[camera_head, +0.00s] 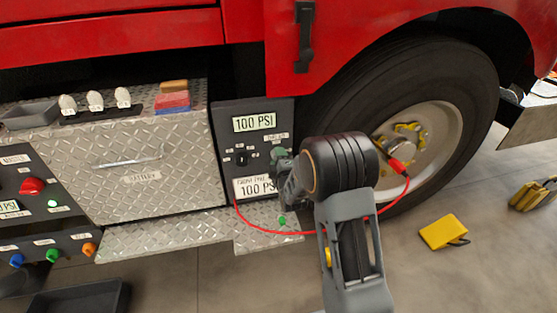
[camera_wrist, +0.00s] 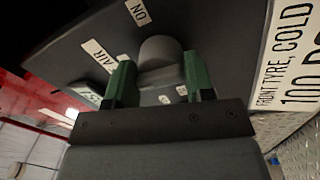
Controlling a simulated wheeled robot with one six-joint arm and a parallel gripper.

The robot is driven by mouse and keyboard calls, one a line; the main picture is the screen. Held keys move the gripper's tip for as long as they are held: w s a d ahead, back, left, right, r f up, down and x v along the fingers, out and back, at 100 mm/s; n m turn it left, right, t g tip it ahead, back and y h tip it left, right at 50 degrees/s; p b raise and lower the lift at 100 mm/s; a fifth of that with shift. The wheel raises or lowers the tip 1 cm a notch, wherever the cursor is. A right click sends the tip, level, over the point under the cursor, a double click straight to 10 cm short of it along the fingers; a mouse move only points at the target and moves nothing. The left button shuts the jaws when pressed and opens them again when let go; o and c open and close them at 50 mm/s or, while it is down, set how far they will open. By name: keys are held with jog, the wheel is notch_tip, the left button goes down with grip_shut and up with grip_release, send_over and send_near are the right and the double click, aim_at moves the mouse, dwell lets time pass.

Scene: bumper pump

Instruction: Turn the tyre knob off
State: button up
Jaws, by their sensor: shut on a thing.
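The dark panel (camera_head: 225,130) beside the front wheel shows two 100 PSI readouts. My gripper (camera_head: 280,154) is at the right side of this panel. In the wrist view its two green fingers (camera_wrist: 160,75) sit on either side of a round grey knob (camera_wrist: 160,50) and are shut on it. An "ON" label (camera_wrist: 138,12) lies above and left of the knob, and an "AIR" label (camera_wrist: 98,55) lies to its left. In the head view the knob is mostly hidden by my gripper. I cannot tell its pointer direction.
A black selector knob (camera_head: 241,158) is left of my gripper. A red hose (camera_head: 290,233) hangs from the panel area to the wheel (camera_head: 432,130), passing behind my arm. The diamond-plate battery box (camera_head: 150,160) stands left. Yellow chocks (camera_head: 443,231) lie on the floor at right.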

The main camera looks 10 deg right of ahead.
jog(key=shift+f, duration=0.15)
jog(key=o, duration=0.7)
jog(key=shift+a, duration=0.1)
jog(key=shift+o, duration=0.6)
jog(key=shift+s, duration=0.1)
jog(key=s+p, duration=0.6)
jog(key=s, duration=0.7)
jog(key=shift+s+f, duration=0.3)
jog(key=shift+f, duration=0.05)
